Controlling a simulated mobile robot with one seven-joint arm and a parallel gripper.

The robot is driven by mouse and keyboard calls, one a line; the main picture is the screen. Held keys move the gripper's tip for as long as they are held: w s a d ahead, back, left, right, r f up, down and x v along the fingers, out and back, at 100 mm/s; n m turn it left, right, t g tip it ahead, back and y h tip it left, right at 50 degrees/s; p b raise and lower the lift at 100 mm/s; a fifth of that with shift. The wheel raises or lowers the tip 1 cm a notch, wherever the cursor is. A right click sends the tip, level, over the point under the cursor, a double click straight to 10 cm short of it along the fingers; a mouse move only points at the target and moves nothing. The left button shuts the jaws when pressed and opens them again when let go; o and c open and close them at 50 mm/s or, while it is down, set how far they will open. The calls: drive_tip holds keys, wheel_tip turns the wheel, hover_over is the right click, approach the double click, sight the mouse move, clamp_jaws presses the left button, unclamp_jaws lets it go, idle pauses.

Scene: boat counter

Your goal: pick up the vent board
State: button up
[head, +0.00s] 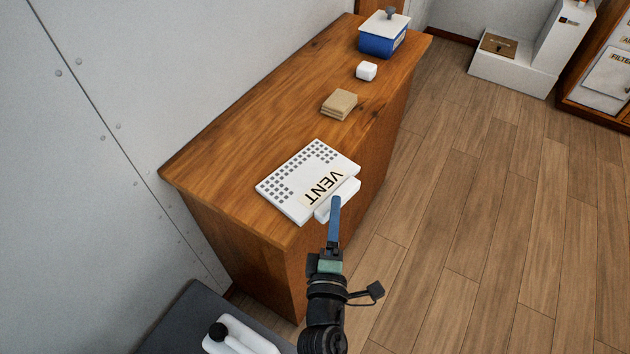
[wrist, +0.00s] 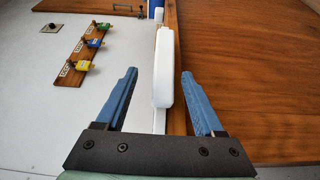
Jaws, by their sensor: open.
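The vent board (head: 285,188) is a flat white panel with grey square holes and a cream "VENT" label. It lies on the near end of the wooden counter top. A white block-like grip (head: 345,194) sticks out along its right edge, at the counter's edge. In the wrist view the white grip (wrist: 165,70) shows close up, between the lines of my two fingers. My gripper (head: 335,199) is at this grip in the head view. Its blue fingers (wrist: 159,76) are apart, with nothing clamped. Whether a finger touches the grip I cannot tell.
A white jug (head: 240,338) is at the bottom. The wood floor (head: 480,220) at right is clear.

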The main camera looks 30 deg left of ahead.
sight(314, 182)
drive_tip(key=x, duration=0.3)
drive_tip(key=b+x, duration=0.1)
drive_tip(key=shift+w+d+f, duration=0.15)
drive_tip(key=shift+w+f, duration=0.2)
drive_tip(key=shift+w, duration=0.4)
clamp_jaws()
idle(0.8)
drive_tip(key=shift+r, duration=0.2)
